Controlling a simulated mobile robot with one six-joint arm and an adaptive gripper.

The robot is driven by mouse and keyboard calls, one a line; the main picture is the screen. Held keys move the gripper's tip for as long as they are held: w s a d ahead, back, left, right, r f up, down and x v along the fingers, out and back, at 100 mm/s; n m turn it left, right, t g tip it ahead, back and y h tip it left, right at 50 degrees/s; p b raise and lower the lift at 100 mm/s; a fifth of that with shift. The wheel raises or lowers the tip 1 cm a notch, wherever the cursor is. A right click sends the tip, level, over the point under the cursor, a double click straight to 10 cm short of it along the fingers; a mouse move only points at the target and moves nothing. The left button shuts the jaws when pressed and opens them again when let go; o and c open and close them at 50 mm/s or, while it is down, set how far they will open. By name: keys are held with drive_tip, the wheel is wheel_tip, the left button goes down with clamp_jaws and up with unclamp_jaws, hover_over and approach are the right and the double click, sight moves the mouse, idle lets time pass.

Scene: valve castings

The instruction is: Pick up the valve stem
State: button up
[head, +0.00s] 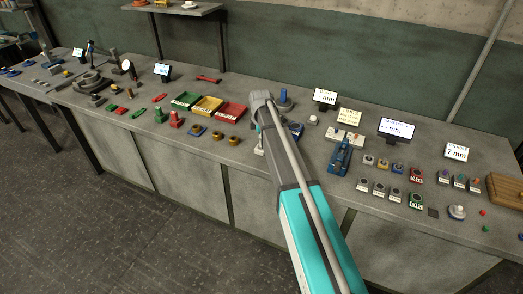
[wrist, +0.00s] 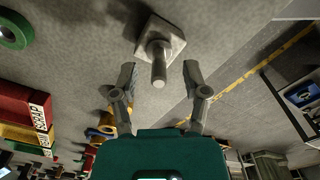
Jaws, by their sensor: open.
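A grey metal piece with a square plate (wrist: 172,42) and a round shaft is in the wrist view; it looks like the valve stem (wrist: 159,70). The shaft points towards my gripper (wrist: 158,80), which is open, with one finger on each side of the shaft. I see no finger touching it, and the gap between fingers and shaft is visible. In the head view my arm reaches over the bench and hides most of the gripper and the stem.
Green, yellow and red bins (head: 233,111) stand left of my arm on the bench (head: 265,85). A blue fixture (head: 341,158), small displays (head: 396,129) and several labelled blocks are to the right. A blue post (head: 284,100) stands close behind my arm.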

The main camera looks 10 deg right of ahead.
drive_tip(key=shift+f, duration=0.4)
idle(0.3)
clamp_jaws()
